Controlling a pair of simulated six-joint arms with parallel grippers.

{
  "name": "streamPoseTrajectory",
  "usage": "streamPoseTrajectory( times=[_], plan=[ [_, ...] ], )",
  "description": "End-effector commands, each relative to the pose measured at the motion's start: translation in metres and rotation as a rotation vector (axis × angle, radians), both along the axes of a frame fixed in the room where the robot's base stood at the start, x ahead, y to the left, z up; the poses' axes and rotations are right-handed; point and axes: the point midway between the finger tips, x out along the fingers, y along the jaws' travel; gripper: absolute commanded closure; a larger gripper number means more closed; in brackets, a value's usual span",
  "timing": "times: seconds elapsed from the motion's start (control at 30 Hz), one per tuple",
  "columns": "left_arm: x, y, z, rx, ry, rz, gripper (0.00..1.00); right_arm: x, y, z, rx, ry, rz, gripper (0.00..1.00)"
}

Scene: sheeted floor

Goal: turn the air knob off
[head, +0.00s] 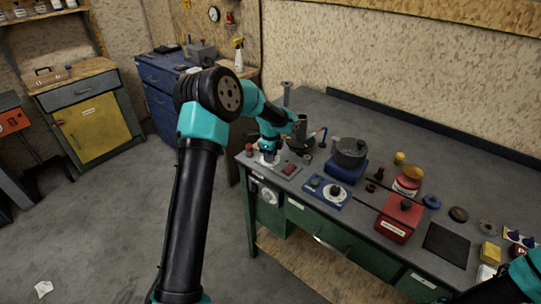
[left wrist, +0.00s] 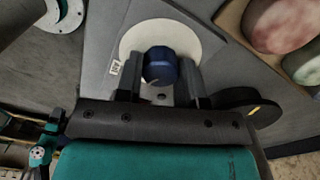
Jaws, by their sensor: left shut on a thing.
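A dark blue knob (left wrist: 160,66) sits on a round white dial plate (left wrist: 128,42) on a grey panel in the left wrist view. My left gripper (left wrist: 160,80) has one finger on each side of the knob and is shut on it. In the head view, my left gripper (head: 268,152) is at the bench's near left corner, over the white dial plate (head: 262,161). The knob is mostly hidden there by the gripper. My right arm (head: 518,280) shows only at the lower right edge; its gripper is out of frame.
The grey-topped green workbench (head: 310,110) runs along the wall. The bench's back area is clear.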

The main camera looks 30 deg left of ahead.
Motion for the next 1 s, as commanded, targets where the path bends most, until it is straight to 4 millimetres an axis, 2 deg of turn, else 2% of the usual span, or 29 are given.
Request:
streamPoseTrajectory(
  times=[1.0],
  plan=[
    [0.0014,0.0011,0.0008,0.000,-0.001,0.938,0.88,0.0000,0.0000,0.0000,0.000,0.000,0.000,0.22]
  ],
)
